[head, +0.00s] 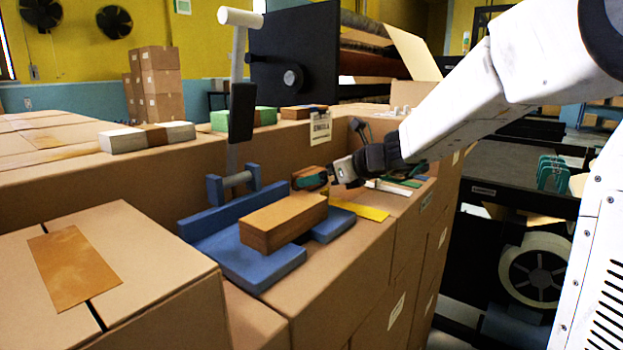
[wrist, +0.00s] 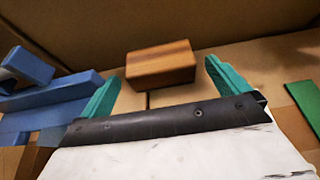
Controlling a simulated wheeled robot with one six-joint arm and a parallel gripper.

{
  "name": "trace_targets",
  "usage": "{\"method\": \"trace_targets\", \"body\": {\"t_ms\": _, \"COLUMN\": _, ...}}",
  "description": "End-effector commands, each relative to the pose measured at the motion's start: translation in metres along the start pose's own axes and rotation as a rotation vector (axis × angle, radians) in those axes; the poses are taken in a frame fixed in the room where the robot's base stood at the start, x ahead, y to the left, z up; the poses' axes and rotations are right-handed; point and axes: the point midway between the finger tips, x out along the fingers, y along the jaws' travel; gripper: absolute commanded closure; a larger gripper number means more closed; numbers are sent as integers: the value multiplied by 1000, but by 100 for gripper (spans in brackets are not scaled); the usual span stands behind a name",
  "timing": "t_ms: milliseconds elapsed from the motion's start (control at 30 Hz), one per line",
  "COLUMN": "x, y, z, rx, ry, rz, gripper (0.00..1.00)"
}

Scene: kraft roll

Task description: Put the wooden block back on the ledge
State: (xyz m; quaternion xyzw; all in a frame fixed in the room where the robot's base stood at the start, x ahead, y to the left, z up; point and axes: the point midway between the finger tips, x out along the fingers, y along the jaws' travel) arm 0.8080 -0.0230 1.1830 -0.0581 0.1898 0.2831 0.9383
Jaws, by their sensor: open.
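A small brown wooden block (head: 305,174) rests on the lower cardboard surface, near the wall of the taller boxes. In the wrist view the wooden block (wrist: 160,66) lies just ahead, between the lines of the two teal fingers. My gripper (head: 320,180) is open and empty, close to the block from the right in the head view. Its spread fingers (wrist: 162,76) show a gap on both sides of the block. The near finger partly covers the block in the head view. The higher cardboard top (head: 200,160) behind forms a raised ledge; which ledge is meant I cannot tell.
A larger wooden block (head: 285,220) lies on a blue clamp-like fixture (head: 250,262), left of my gripper; the fixture also shows in the wrist view (wrist: 60,92). Yellow (head: 362,210) and green (wrist: 303,96) flat pieces lie nearby. A grey lever post (head: 238,100) stands behind.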

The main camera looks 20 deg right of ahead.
Motion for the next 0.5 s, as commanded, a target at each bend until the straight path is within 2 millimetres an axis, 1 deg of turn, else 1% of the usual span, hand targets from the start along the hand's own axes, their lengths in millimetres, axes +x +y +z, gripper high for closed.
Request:
{"method": "trace_targets", "body": {"t_ms": 33, "x": -14, "y": -1, "z": 1, "rx": 0, "ry": -2, "rz": -5, "gripper": 0}}
{"method": "trace_targets", "body": {"t_ms": 200, "x": -48, "y": 0, "z": 1, "rx": 0, "ry": -2, "rz": -4, "gripper": 0}}
{"method": "trace_targets", "body": {"t_ms": 333, "x": -67, "y": 0, "z": 1, "rx": 1, "ry": -1, "rz": -3, "gripper": 0}}
{"method": "trace_targets", "body": {"t_ms": 500, "x": -78, "y": 0, "z": 0, "rx": 0, "ry": -1, "rz": 0, "gripper": 0}}
